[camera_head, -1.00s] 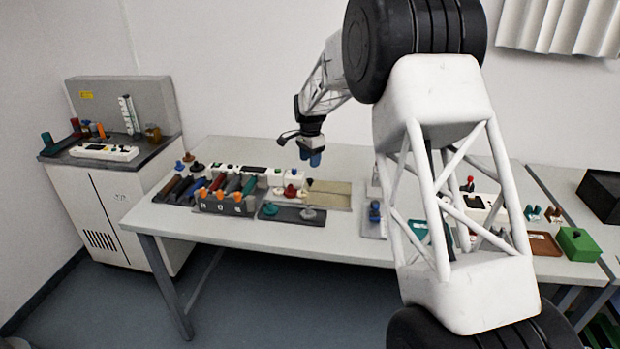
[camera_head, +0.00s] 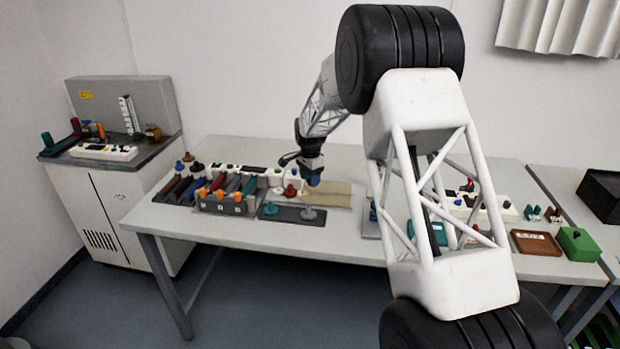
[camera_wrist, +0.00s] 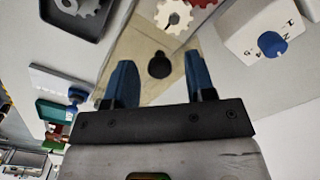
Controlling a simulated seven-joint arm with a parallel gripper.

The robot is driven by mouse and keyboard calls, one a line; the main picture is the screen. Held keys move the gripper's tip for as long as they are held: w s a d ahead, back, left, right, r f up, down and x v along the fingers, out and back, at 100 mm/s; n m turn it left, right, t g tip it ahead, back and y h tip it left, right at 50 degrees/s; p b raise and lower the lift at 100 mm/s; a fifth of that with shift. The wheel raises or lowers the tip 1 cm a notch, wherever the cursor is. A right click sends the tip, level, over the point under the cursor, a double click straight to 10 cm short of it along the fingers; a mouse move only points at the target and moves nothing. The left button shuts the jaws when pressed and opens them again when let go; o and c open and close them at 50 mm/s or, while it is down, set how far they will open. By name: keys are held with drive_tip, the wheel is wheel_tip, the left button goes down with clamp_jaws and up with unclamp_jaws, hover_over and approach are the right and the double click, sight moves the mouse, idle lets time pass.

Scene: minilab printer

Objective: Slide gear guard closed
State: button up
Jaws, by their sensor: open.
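The gear guard looks like a tan, see-through panel (camera_head: 335,189) on the table. In the wrist view the tan panel (camera_wrist: 131,44) bears a dark round knob (camera_wrist: 159,65). My gripper (camera_head: 313,180) hangs over the panel's back left part. In the wrist view its blue fingers are open (camera_wrist: 158,62), with the knob framed between them. The height gap between fingertips and knob cannot be judged.
A white box with a blue dial (camera_wrist: 270,43) stands right of the fingers in the wrist view. A dark tray (camera_head: 292,214) with gears lies in front. A grey rack (camera_head: 222,207) stands left. A blue knob (camera_wrist: 77,95) shows left of the fingers.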

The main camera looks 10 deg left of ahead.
clamp_jaws()
idle(0.3)
drive_tip(key=a, duration=1.4)
drive_tip(key=shift+r, duration=0.15)
unclamp_jaws()
wheel_tip(320, 180, up, 8)
idle(0.3)
